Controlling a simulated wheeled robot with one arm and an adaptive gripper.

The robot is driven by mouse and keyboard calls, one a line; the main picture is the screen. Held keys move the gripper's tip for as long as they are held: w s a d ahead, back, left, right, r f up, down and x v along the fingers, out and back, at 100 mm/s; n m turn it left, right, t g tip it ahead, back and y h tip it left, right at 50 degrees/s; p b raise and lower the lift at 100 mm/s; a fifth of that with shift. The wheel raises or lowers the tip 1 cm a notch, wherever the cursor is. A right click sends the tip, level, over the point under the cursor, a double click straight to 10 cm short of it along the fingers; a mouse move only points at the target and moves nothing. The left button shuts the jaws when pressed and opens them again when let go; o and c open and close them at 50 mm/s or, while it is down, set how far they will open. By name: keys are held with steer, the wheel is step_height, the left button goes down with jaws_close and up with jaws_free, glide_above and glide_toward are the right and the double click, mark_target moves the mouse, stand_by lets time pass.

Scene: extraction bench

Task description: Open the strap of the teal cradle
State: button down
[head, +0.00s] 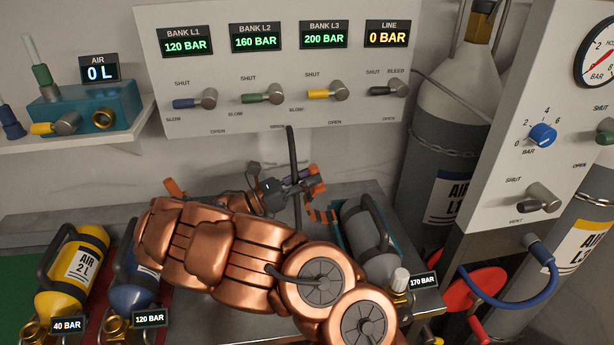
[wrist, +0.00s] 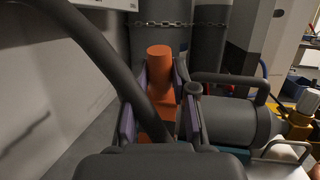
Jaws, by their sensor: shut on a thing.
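The teal cradle (head: 338,230) stands at the right end of the bench with a grey cylinder (head: 366,240) lying in it. Its strap (head: 326,215) is orange and has an orange handle end (head: 317,190). In the wrist view the handle (wrist: 160,62) stands up between the purple finger pads of my gripper (wrist: 153,105), which is shut on it. In the head view my gripper (head: 298,180) is at the far left side of the cradle. A sliver of teal cradle (wrist: 238,154) shows under the grey cylinder (wrist: 230,120). My arm hides part of the bench.
A yellow cylinder (head: 75,268) and a blue cylinder (head: 136,275) lie at the left. An orange piece (head: 174,188) sticks up behind my arm. A valve panel (head: 270,70) stands behind the bench, and a dark hose (head: 293,160) rises beside my gripper. Tall cylinders stand at the right.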

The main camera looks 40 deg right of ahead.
steer(key=shift+f, duration=0.15)
steer(key=c, duration=1.1)
jaws_free()
steer(key=shift+a, duration=0.2)
steer(key=shift+c, duration=0.2)
steer(key=shift+o, duration=1)
steer(key=shift+d, duration=0.1)
steer(key=v, duration=0.7)
steer(key=shift+a, duration=0.25)
steer(key=shift+d, duration=0.1)
